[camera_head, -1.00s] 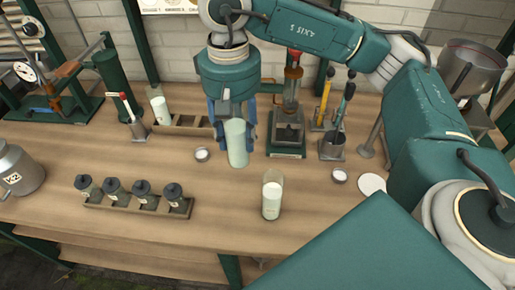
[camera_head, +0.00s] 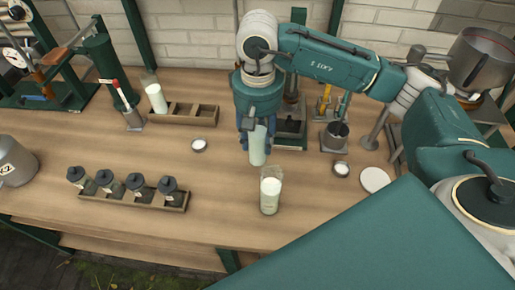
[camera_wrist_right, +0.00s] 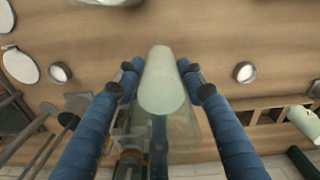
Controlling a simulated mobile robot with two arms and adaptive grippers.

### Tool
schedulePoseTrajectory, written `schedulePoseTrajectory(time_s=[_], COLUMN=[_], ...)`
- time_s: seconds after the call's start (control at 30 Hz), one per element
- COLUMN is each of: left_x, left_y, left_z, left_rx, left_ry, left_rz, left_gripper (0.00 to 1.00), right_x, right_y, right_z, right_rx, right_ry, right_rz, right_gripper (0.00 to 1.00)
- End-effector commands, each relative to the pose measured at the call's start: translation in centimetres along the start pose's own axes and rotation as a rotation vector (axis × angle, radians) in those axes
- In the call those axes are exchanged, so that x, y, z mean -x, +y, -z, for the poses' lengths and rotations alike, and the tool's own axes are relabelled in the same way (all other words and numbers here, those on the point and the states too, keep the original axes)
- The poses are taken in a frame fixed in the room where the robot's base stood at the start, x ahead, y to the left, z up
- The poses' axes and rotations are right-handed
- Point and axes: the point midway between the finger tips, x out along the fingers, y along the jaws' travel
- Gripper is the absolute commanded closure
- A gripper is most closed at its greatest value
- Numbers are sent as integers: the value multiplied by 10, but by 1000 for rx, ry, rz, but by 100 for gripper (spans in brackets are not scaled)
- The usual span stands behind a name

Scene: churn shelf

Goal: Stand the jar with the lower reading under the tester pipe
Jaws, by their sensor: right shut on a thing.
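My right gripper (camera_head: 253,128) is shut on a glass jar of pale milk (camera_head: 258,146), held upright with its fingers on both sides. The held jar (camera_wrist_right: 163,85) also shows between the fingers in the right wrist view. A second milk jar (camera_head: 270,193) stands on the bench nearer the front. A third milk jar (camera_head: 156,98) leans in the left end of a wooden rack (camera_head: 190,113). A stand that looks like the tester (camera_head: 290,128) is behind and right of the gripper; my arm hides its upper part. I cannot read any readings. My left gripper is out of view.
A rack of several dark-lidded small pots (camera_head: 127,196) sits at front left. Small white dishes (camera_head: 199,145) and (camera_head: 342,169) and a white disc (camera_head: 375,180) lie flat. A tool cup (camera_head: 334,137) stands right of the stand. The bench is clear at left centre.

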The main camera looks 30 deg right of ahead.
Motion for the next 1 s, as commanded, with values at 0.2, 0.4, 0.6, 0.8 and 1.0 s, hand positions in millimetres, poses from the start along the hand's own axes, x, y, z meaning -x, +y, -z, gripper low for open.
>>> schedulePoseTrajectory(time_s=[0.2,0.4,0.6,0.8,1.0], left_x=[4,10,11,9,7], left_y=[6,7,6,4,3], left_z=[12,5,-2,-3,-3], left_rx=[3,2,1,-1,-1], left_ry=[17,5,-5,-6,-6], left_rz=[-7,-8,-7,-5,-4], left_gripper=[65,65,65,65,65], right_x=[-16,-43,-56,-58,-59], right_y=[0,0,0,-1,0], right_z=[1,0,1,1,0], right_rx=[-1,-1,0,0,0], right_ry=[2,-3,3,3,1], right_rz=[1,0,1,2,1], right_gripper=[99,99,99,99,42])
